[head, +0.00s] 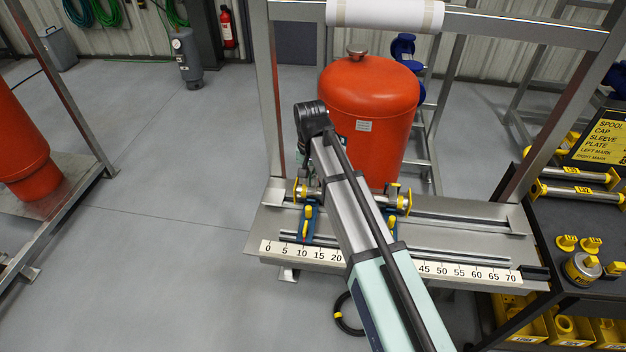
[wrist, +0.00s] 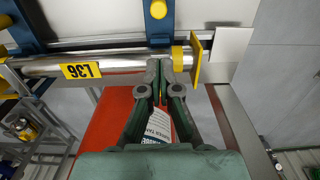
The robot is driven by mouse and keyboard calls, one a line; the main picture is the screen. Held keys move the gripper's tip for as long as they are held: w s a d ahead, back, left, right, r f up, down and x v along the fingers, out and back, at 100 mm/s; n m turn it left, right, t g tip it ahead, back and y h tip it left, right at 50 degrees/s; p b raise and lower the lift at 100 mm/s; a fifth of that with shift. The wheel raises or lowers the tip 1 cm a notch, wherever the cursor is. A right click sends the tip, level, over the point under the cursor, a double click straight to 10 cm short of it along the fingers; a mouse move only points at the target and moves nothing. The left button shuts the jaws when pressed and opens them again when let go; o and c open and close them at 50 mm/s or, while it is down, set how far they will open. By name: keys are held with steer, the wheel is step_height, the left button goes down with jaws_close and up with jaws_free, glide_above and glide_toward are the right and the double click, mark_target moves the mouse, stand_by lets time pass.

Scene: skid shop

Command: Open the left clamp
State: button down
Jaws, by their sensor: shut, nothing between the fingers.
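The left clamp (head: 306,224), blue with a yellow handle, stands on the skid's rail near the low end of the scale. A matching right clamp (head: 391,222) stands farther right. A silver pipe spool (head: 315,192) with yellow end flanges lies behind the clamps, partly hidden by my arm. The wrist view looks from the opposite side, so the left clamp (wrist: 157,28) appears at upper middle, by the spool (wrist: 110,62) labelled L36. My gripper (wrist: 166,66) is shut and empty, its tips over the spool beside that clamp's base. Contact is unclear. In the head view my gripper is hidden.
A red tank (head: 370,105) stands close behind the rail, below my fingers in the wrist view. Frame posts (head: 270,100) rise at both sides. A bench (head: 585,225) with spools and caps is at right. Open floor (head: 160,200) lies left.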

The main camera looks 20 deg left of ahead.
steer(key=shift+w, duration=0.15)
stand_by(0.3)
steer(key=shift+w+a, duration=0.2)
steer(key=shift+w, duration=1.1)
steer(key=shift+w+a, duration=0.2)
steer(key=shift+w, duration=1.15)
steer(key=shift+w+a+p, duration=0.2)
steer(key=shift+w+p, duration=0.1)
steer(key=shift+w, duration=0.9)
steer(key=shift+r, duration=0.1)
